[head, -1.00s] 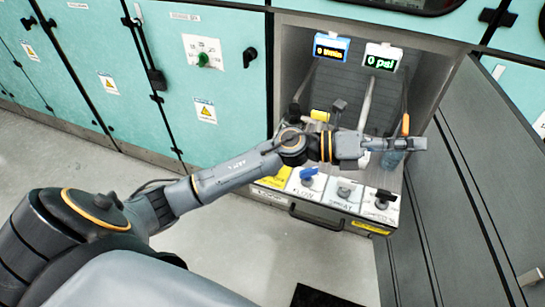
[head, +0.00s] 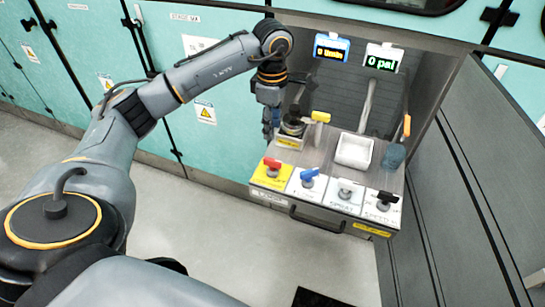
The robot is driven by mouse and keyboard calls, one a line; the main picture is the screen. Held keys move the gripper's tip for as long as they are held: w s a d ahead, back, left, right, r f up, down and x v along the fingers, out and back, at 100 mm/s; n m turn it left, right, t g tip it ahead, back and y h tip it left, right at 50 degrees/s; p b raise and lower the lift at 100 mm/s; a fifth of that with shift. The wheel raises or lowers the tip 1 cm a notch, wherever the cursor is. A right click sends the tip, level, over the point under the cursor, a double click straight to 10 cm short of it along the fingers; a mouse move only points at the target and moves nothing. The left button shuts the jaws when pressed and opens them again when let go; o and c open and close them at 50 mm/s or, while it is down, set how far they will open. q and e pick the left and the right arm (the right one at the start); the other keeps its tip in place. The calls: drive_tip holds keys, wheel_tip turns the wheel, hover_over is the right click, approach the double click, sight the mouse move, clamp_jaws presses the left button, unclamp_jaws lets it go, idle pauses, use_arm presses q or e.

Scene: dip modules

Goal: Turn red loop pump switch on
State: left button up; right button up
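The red switch (head: 271,164) sits on a yellow label plate at the left end of the panel's front row. Its red handle points to the upper left, and the label wording is too small to read. My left gripper (head: 268,132) hangs pointing down, above and just left of the red switch, apart from it. Its fingers look close together and dark; I cannot tell whether they are shut. It holds nothing that I can see. My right gripper is not in view.
To the right of it stand a blue switch (head: 308,175), a grey switch (head: 345,189) and a black switch (head: 384,199). Behind are a yellow-handled valve (head: 320,117), a white basin (head: 354,149) and two displays. A grey wall (head: 470,200) bounds the right side.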

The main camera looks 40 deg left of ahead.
sight(273, 159)
use_arm(q)
wheel_tip(273, 159, down, 12)
drive_tip(key=shift+f+p, duration=0.25)
drive_tip(key=shift+p, duration=0.05)
drive_tip(key=shift+d, duration=0.1)
clamp_jaws()
